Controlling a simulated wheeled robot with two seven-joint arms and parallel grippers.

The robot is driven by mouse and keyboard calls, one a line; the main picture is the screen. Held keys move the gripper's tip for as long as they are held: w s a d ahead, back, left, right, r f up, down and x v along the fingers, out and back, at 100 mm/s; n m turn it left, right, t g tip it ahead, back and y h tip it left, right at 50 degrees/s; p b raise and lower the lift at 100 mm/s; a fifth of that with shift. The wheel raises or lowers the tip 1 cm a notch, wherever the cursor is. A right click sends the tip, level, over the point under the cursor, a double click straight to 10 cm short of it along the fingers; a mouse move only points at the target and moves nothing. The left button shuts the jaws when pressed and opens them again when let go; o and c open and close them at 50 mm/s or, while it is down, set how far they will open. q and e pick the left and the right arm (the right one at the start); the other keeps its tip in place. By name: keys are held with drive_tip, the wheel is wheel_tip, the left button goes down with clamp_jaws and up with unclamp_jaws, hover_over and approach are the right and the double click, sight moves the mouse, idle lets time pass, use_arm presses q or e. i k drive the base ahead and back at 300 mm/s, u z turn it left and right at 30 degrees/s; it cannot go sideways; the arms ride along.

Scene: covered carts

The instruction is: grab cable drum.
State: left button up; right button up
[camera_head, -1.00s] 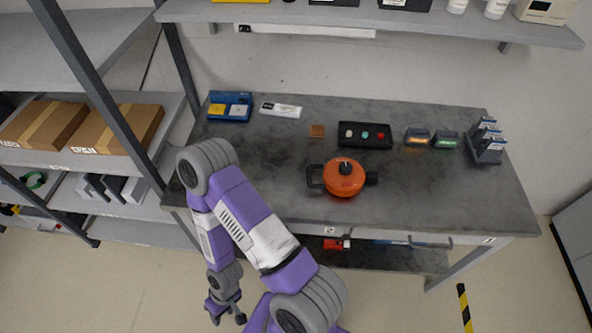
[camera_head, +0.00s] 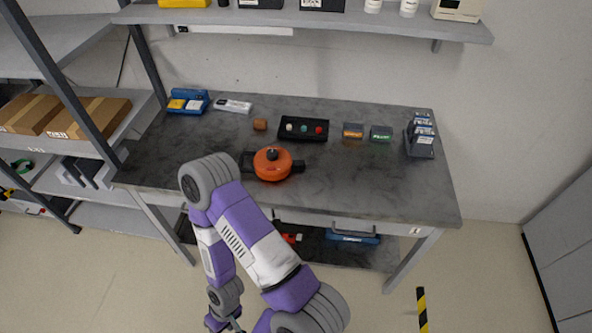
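The cable drum (camera_head: 272,164) appears to be the round orange object with a dark knob on top and dark parts at its left and right sides. It rests on the grey worktable near its front edge, left of the middle. My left arm rises from the bottom and bends in front of the table's front left. My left gripper (camera_head: 232,324) hangs low at the bottom edge, partly cut off, well below and apart from the drum. Its finger opening cannot be made out. My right gripper is not in view.
On the worktable (camera_head: 365,185) behind the drum are a brown block (camera_head: 260,125), a black button box (camera_head: 303,129), small orange and green bins (camera_head: 353,131) and a dark rack (camera_head: 420,138). A shelf with cartons (camera_head: 92,118) stands left. The table's right front is clear.

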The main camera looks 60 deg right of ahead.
sight(284, 164)
drive_tip(key=z, duration=1.3)
